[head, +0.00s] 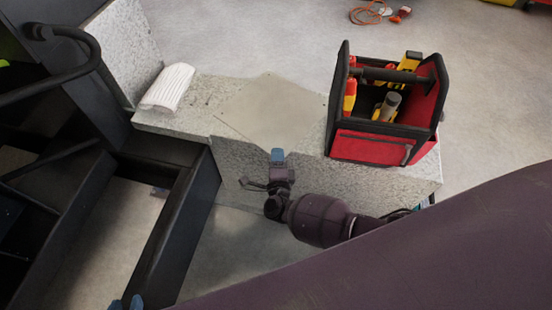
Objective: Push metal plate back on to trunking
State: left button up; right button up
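The metal plate (270,108) is a thin, flat, beige-grey sheet on top of the speckled grey trunking (390,180). It lies turned like a diamond, with a corner pointing towards the far edge. My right gripper (277,157) has blue fingertips at the plate's near edge, in front of the trunking's front face. Whether it touches the plate I cannot tell. Its fingers overlap in this view, so their opening is unclear. My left gripper (126,303) shows only two blue fingertips, set apart, at the bottom left edge, far from the plate.
A red and black tool bag (385,148) with tools stands on the trunking right of the plate. Black rails and frames (180,215) fill the left side. An orange cable (370,13) lies on the open floor behind.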

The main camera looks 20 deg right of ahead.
grip_shut()
dwell(1.5)
